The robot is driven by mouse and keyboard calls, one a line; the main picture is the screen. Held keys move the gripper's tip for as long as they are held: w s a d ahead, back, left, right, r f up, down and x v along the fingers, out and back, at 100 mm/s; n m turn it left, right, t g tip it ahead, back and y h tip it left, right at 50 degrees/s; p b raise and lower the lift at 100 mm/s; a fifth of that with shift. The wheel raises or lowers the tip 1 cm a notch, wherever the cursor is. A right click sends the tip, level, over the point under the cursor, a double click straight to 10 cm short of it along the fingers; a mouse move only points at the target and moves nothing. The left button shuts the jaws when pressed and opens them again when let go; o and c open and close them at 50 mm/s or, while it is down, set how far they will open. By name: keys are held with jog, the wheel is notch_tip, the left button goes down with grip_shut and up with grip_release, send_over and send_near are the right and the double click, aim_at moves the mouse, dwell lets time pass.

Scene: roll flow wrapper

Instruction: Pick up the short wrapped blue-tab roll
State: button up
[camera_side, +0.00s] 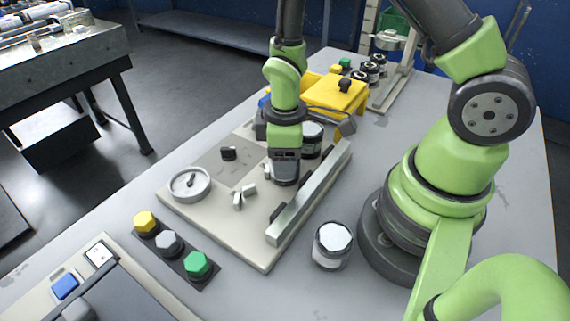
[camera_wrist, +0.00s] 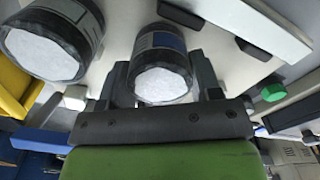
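A short wrapped roll (camera_wrist: 160,58) with a white end face, dark rim and blue patch on its side is between the two fingers of my gripper (camera_wrist: 163,82) in the wrist view. The fingers lie close along both its sides; I cannot tell whether they press on it. In the side view my gripper (camera_side: 285,165) points down over the beige plate (camera_side: 205,205), and the roll low between its fingers is mostly hidden. A larger wrapped roll (camera_wrist: 48,38) is at the left in the wrist view. It appears just behind my gripper in the side view (camera_side: 313,142).
A metal rail (camera_side: 310,195) runs along the plate's right side. A round dial (camera_side: 190,184) and small clips (camera_side: 244,195) are on the plate. Another white-topped roll (camera_side: 332,245) stands alone on the table.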

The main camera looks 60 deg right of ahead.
jog(key=c, duration=0.3)
jog(key=shift+r, duration=0.15)
jog(key=shift+c, duration=0.2)
notch_tip(320, 180, up, 10)
dwell(0.3)
